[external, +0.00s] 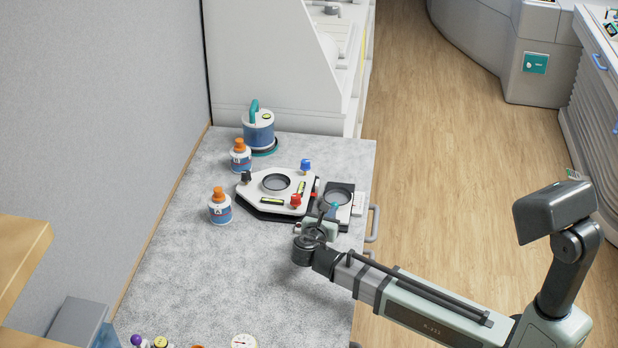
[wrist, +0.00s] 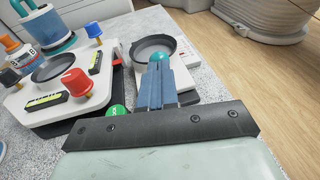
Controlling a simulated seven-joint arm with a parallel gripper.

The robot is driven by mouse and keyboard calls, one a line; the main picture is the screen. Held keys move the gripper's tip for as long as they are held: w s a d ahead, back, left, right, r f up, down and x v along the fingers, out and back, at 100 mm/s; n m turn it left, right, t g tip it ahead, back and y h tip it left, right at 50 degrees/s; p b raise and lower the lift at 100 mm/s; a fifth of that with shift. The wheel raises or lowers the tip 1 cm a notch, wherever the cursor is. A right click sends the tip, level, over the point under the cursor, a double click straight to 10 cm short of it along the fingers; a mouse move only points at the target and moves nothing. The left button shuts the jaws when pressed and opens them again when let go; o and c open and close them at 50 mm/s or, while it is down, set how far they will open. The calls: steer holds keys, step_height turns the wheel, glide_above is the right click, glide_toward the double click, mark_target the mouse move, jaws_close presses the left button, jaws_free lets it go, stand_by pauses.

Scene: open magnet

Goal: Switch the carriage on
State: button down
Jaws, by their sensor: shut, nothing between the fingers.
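A pale plate device (external: 276,184) with a dark ring, red, blue and black knobs and yellow level vials stands on the bench. It also shows at the left of the wrist view (wrist: 50,92). To its right is a smaller unit with a dark round dish (external: 338,196), also in the wrist view (wrist: 152,47). A green button (wrist: 117,111) shows low between them, partly hidden by my gripper. My gripper (wrist: 160,65) is shut and empty, its tips in front of the dish unit. A teal ball shows at the tips; I cannot tell whether they touch it. No part is labelled as the carriage.
Two orange-capped bottles (external: 220,206) (external: 240,156) and a blue canister (external: 258,130) stand left of and behind the device. A small white box (external: 360,203) lies near the bench's right edge. The bench front (external: 220,285) is mostly clear.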

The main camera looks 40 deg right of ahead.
mark_target(333, 200)
steer(key=shift+w+d, duration=2.1)
steer(key=shift+w, duration=0.05)
steer(key=shift+r, duration=0.1)
steer(key=v, duration=1.4)
steer(key=shift+s+a, duration=0.15)
